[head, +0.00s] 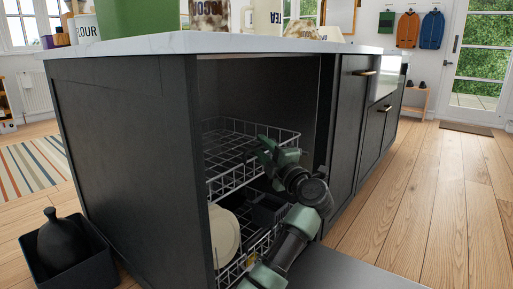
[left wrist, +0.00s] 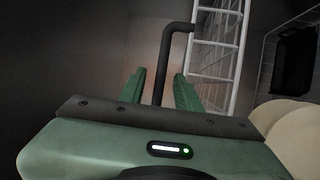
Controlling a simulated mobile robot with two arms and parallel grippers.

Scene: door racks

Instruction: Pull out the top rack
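The dishwasher in the dark island is open. Its top rack (head: 225,150) is a light wire basket inside the opening, and its wire side also shows in the left wrist view (left wrist: 215,62). My left gripper (head: 262,147) is at the front right part of this rack. In the left wrist view, its green fingers (left wrist: 161,85) are apart. A dark bent bar (left wrist: 163,55) beside the rack wires runs between the fingers, with visible gaps on both sides. The fingertips in the head view are small and partly lost against the dark interior. My right gripper is not in view.
The lower rack (head: 232,272) holds a pale plate (head: 222,232) and a dark item. The lowered door (head: 350,272) lies in front. The worktop (head: 180,43) above carries canisters. Wooden floor at right is clear; a black bin (head: 65,265) stands at left.

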